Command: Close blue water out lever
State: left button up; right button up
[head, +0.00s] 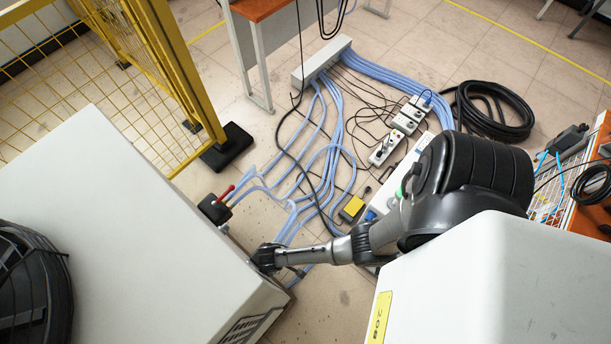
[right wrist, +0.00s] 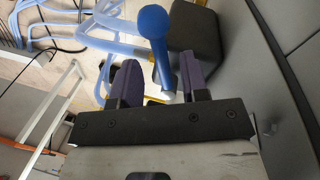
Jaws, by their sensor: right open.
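The blue lever (right wrist: 154,22) shows in the right wrist view as a round blue knob on a thin blue stem. My right gripper (right wrist: 159,66) is open, with one dark finger on each side of the stem; I cannot tell whether either finger touches it. In the head view my right gripper (head: 266,258) is beside the front edge of the white cabinet (head: 110,225), and the blue lever is hidden there. A red lever (head: 226,192) on a dark fitting stands farther back along the same cabinet edge. My left gripper is not in view.
Light blue hoses (head: 320,110) run across the floor beside the cabinet to a grey channel (head: 321,60). A dark block (right wrist: 194,40) is just behind the blue lever. A yellow mesh fence (head: 165,60) stands at the back left, and another white housing (head: 500,290) is at right.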

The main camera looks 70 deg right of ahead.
notch_tip(320, 180, up, 4)
jog(key=shift+f+p, duration=0.1)
jog(key=shift+p, duration=0.55)
jog(key=s+d+r+p, duration=0.2)
jog(key=s+d+r, duration=0.3)
jog(key=s, duration=0.5)
jog(key=shift+d+r, duration=0.35)
jog(key=shift+r, duration=0.25)
jog(key=shift+s, duration=0.1)
